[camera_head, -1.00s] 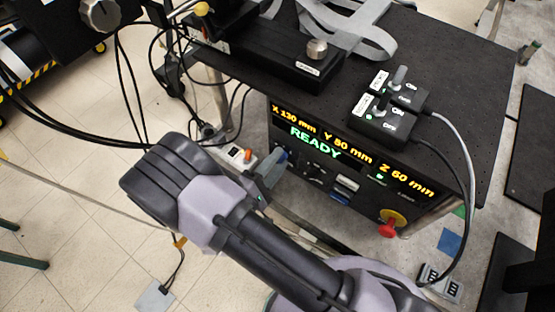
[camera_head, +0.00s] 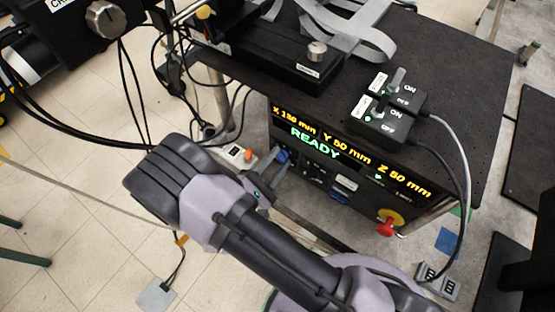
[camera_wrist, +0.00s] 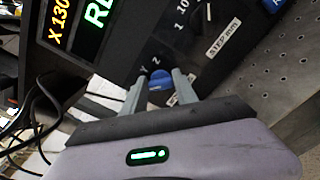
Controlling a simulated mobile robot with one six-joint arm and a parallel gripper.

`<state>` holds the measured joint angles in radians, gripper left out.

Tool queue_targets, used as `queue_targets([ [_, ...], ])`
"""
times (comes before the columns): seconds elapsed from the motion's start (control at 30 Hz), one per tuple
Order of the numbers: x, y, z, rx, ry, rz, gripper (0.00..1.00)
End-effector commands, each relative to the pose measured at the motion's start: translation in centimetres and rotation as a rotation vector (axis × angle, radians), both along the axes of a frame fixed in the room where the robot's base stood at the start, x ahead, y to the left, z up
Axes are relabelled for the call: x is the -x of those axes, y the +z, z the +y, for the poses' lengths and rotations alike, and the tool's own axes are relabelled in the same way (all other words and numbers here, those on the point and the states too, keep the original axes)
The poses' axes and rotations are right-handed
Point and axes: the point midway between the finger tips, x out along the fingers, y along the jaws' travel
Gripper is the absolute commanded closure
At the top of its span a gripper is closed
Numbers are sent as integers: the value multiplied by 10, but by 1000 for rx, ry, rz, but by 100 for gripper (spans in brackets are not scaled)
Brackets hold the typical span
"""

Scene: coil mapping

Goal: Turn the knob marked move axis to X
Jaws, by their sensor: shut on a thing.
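The front panel of the control box shows a lit display (camera_head: 350,152) with X, Y and Z readings and READY. The blue move axis knob (camera_head: 283,157) is at the panel's left, below the display. In the wrist view the blue knob (camera_wrist: 161,84) sits between my two fingertips, with the marks Y and Z just above it. My gripper (camera_wrist: 160,82) is shut on this knob. In the head view my gripper (camera_head: 275,172) reaches the panel from below left. The X mark and the knob's pointer are not readable.
A STEP mm dial label (camera_wrist: 223,39) is close beside the knob. A red emergency button (camera_head: 386,229) is at the panel's lower right. Two switch boxes (camera_head: 385,122) stand on the black table (camera_head: 460,70). Cables hang at the left.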

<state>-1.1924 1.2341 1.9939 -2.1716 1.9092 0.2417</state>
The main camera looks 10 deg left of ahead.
Motion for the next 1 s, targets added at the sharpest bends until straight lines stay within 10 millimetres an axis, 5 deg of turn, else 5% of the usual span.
queue_targets([
  [0.27, 0, 0, 0, 2, 1, 2, 100],
  [0.3, 0, 0, 0, 2, 1, 2, 63],
  [0.4, 0, 0, 0, 2, 1, 1, 44],
  [0.87, 1, 0, 1, 0, 1, 1, 44],
  [1.0, 17, 1, 8, 0, 4, 0, 44],
])
